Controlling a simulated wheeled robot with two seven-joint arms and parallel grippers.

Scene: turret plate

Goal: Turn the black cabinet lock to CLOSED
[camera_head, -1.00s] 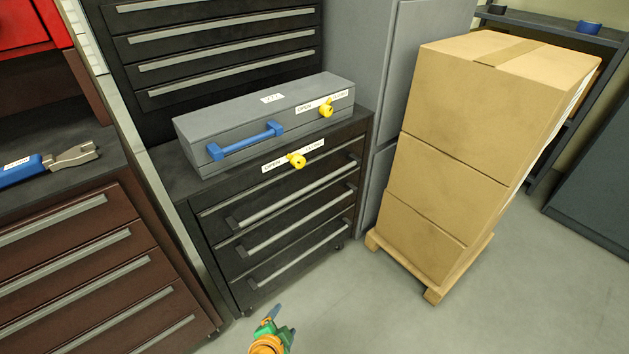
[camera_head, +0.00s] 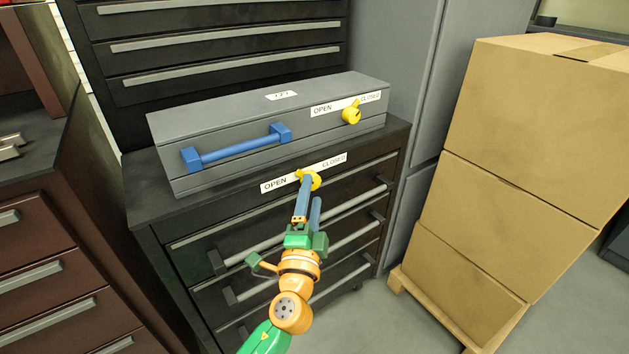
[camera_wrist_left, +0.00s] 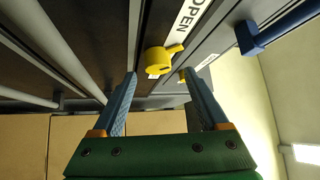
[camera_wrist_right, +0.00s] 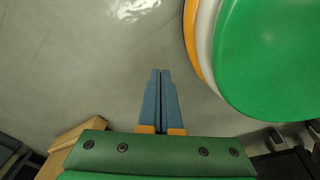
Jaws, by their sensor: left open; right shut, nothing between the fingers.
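The black cabinet lock (camera_head: 315,180) is a yellow knob with a short lever, on a white strip reading OPEN at left and CLOSED at right. Its lever leans toward OPEN. In the left wrist view the knob (camera_wrist_left: 157,62) shows just ahead of and between the finger lines. My left gripper (camera_head: 310,191) is open at the front of the black cabinet (camera_head: 180,230), partly covering the knob; I cannot tell whether it touches. The left wrist view shows its parted fingers (camera_wrist_left: 159,74). My right gripper (camera_wrist_right: 160,73) is shut and empty, over the floor.
A grey toolbox (camera_head: 230,110) with a blue handle (camera_head: 235,146) and its own yellow lock (camera_head: 351,115) stands on the cabinet. Stacked cardboard boxes (camera_head: 480,200) on a pallet stand right. A brown drawer cabinet (camera_head: 60,260) stands left. Free floor (camera_head: 375,325) lies between cabinet and boxes.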

